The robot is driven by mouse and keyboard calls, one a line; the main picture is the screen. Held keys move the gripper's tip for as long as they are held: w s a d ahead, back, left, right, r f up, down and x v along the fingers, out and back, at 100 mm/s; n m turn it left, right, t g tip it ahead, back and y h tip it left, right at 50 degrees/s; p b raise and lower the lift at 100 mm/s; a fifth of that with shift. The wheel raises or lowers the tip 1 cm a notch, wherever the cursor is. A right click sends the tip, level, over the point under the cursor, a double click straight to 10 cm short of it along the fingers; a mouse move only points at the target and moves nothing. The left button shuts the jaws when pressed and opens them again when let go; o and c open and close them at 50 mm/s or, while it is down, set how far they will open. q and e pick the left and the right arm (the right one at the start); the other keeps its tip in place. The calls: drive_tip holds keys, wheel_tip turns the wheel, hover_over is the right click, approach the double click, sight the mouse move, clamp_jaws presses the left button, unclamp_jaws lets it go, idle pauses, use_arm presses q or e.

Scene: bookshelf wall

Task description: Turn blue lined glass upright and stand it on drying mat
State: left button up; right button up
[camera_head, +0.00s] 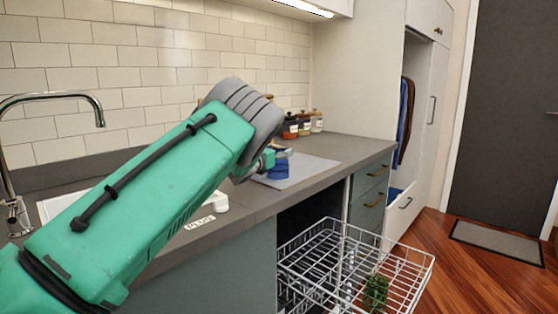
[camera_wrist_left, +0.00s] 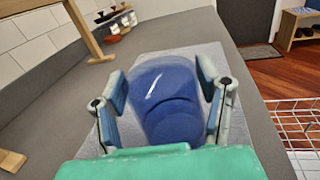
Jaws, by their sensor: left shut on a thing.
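The blue glass (camera_wrist_left: 170,100) is between the two fingers of my left gripper (camera_wrist_left: 164,108) in the left wrist view. The gripper is shut on it. In the head view a small part of the blue glass (camera_head: 280,168) shows beyond my left gripper (camera_head: 268,161), and my green arm hides much of the area. The light grey drying mat (camera_head: 312,167) lies on the counter under and around the glass; it also shows in the left wrist view (camera_wrist_left: 240,125). I cannot tell which way up the glass is or whether it touches the mat. My right gripper is not in view.
Several jars (camera_head: 304,122) stand at the back wall. A faucet (camera_head: 98,108) is at the left. A white wire rack (camera_head: 385,245) sticks out below the counter, with a green plant-like thing (camera_head: 375,292) in it. The counter right of the mat (camera_head: 352,148) is clear.

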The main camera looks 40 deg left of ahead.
use_arm(q)
drive_tip(key=shift+r+p, duration=2.25)
drive_tip(key=shift+r, duration=2.85)
